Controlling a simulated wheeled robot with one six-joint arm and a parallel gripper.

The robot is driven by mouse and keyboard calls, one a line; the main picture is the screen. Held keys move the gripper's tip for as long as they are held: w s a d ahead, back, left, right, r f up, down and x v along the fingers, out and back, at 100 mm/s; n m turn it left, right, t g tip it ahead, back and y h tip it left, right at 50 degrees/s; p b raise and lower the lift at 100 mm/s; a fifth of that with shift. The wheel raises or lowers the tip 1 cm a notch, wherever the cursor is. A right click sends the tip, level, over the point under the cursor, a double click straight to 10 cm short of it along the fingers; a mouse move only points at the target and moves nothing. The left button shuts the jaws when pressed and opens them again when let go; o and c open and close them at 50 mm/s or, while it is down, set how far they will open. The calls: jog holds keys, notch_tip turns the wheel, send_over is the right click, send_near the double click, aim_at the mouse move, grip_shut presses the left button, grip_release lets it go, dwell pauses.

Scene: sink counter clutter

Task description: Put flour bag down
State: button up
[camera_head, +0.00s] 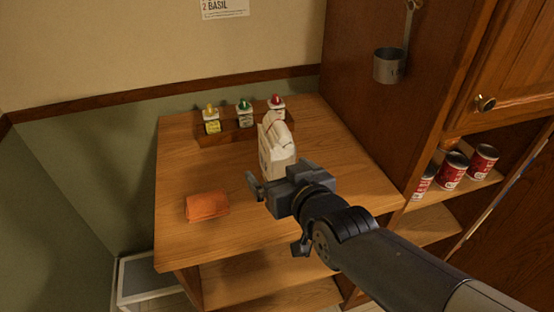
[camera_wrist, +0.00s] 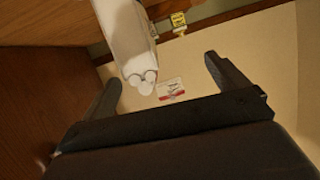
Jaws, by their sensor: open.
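The flour bag (camera_head: 274,148), pale cream with a folded top, stands upright on the wooden counter (camera_head: 231,225), close to the front of the bottle rack. My gripper (camera_head: 279,176) is open and sits on the near side of the bag, overlapping its lower part in the head view. In the wrist view, the white bag (camera_wrist: 124,38) shows upside down beyond the spread fingers (camera_wrist: 162,70), nearer the left finger. Nothing shows between the fingertips. The lower near edge of the bag is partly hidden by my gripper.
A wooden rack (camera_head: 229,134) with yellow-, green- and red-capped bottles stands behind the bag. A folded orange cloth (camera_head: 207,205) lies at the left front. A tall cabinet (camera_head: 360,110) borders the right, with a hanging metal cup (camera_head: 389,66) and red cans (camera_head: 453,170).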

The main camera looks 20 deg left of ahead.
aim_at(283, 161)
jog(key=shift+w+d+f+m+t+h+b, duration=0.5)
jog(key=shift+w+d+f+t+h+b, duration=0.15)
jog(key=shift+w+d, duration=0.3)
jog(key=b+x, duration=0.1)
jog(key=x, duration=0.3)
jog(key=shift+f+b, duration=0.1)
jog(key=shift+b, duration=0.2)
jog(key=shift+r+b+x, duration=0.15)
jog(key=shift+b+x, duration=0.3)
jog(key=shift+x, duration=1.2)
jog(key=shift+r+b+x, duration=0.15)
jog(key=shift+b+x, duration=0.25)
jog(key=shift+x, duration=1.2)
jog(key=shift+w, duration=0.1)
jog(key=c, duration=1.8)
jog(key=shift+r, duration=0.2)
